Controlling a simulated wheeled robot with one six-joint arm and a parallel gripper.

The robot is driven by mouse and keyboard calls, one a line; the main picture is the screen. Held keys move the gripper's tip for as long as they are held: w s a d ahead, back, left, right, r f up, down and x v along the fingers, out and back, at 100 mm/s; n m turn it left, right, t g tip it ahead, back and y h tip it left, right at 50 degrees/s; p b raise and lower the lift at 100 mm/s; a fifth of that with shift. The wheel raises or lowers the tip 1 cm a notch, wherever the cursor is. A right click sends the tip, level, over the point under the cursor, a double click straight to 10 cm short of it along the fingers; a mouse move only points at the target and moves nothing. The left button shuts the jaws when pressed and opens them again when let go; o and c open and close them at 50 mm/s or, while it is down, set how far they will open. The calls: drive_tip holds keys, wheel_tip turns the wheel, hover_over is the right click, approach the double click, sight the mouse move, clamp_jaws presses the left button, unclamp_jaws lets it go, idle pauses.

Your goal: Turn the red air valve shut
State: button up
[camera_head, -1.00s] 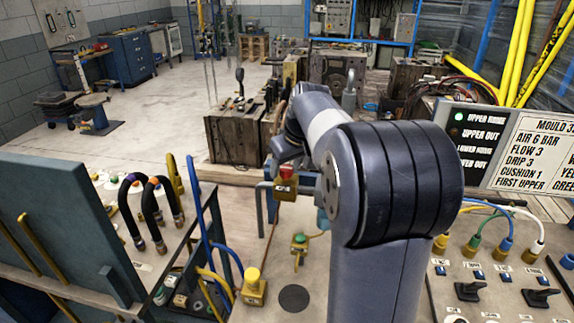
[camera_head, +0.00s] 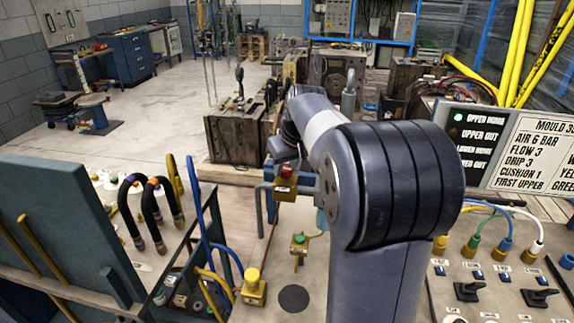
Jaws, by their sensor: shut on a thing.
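A red knob (camera_head: 288,171) on a small brass-coloured block shows just left of my arm, below my dark wrist part. I cannot tell whether it is the red air valve or a separate button. No other red valve handle is plain to see. My arm reaches forward from the lower right, bends at the top and goes down on the far side. My gripper's fingers are hidden behind my arm, so their contact with the valve does not show.
A green button (camera_head: 299,240) and a yellow button (camera_head: 253,283) stand on the pale bench. Blue and yellow hoses hang at the left beside a grey-green panel (camera_head: 60,235). A switch panel (camera_head: 490,300) and a sign board (camera_head: 535,150) stand at the right.

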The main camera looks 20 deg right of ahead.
drive_tip(key=m+h+p, duration=0.1)
drive_tip(key=m, duration=0.3)
drive_tip(key=shift+a+h, duration=0.15)
drive_tip(key=shift+h, duration=0.25)
drive_tip(key=m+g+h, duration=0.1)
drive_tip(key=m, duration=0.2)
drive_tip(key=shift+w+a+m+p, duration=0.1)
drive_tip(key=shift+m+p, duration=0.2)
drive_tip(key=shift+m, duration=0.1)
drive_tip(key=m, duration=0.2)
drive_tip(key=m+g+h, duration=0.1)
drive_tip(key=m, duration=0.1)
drive_tip(key=shift+w+h, duration=0.1)
drive_tip(key=shift+h, duration=0.2)
drive_tip(key=m, duration=0.2)
drive_tip(key=m+g+p, duration=0.1)
drive_tip(key=m, duration=0.1)
drive_tip(key=shift+a+m+g, duration=0.1)
drive_tip(key=shift+m+g, duration=0.2)
drive_tip(key=o, duration=1)
drive_tip(key=shift+h, duration=0.3)
drive_tip(key=shift+c, duration=0.2)
drive_tip(key=shift+r, duration=0.1)
